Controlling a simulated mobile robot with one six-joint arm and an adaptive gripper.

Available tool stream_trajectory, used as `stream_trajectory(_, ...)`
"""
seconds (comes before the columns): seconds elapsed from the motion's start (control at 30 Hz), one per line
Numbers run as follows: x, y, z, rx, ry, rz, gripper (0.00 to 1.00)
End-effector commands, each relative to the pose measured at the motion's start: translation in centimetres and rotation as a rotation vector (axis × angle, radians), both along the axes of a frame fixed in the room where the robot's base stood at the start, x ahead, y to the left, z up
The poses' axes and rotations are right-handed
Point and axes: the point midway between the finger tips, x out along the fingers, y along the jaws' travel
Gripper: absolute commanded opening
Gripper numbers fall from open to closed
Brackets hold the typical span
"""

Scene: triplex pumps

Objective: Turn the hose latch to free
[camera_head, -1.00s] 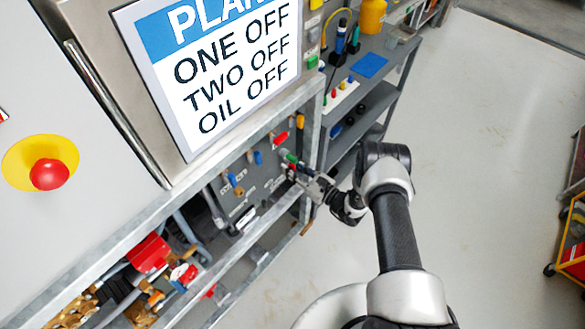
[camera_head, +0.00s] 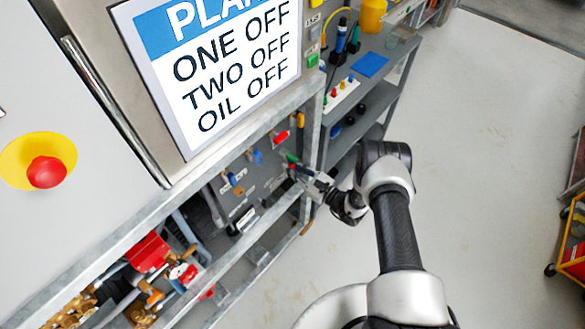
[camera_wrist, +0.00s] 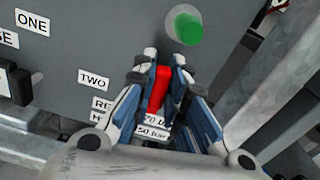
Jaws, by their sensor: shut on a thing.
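A red lever (camera_wrist: 160,88), which I take for the hose latch, sits on the grey panel (camera_wrist: 85,40) in the wrist view. It stands between the two fingers of my gripper (camera_wrist: 163,66), which are shut on it. The lever's base is partly hidden by the fingers. In the head view my gripper (camera_head: 297,170) is at the right end of the low panel, where the lever is too small to make out clearly.
A green knob (camera_wrist: 187,25) lies just beyond my fingertips. Black knobs and labels such as TWO (camera_wrist: 94,80) are to the left. A metal frame post (camera_head: 313,140) stands close on the right. A shelf unit (camera_head: 375,85) is behind; open floor (camera_head: 480,150) lies to the right.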

Motion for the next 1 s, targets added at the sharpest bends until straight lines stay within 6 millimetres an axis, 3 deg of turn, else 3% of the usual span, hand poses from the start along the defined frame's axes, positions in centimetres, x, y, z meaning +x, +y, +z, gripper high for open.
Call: stream_trajectory(1.0, -0.29, 0.20, -0.37, -0.585, -0.747, 0.000, 0.00)
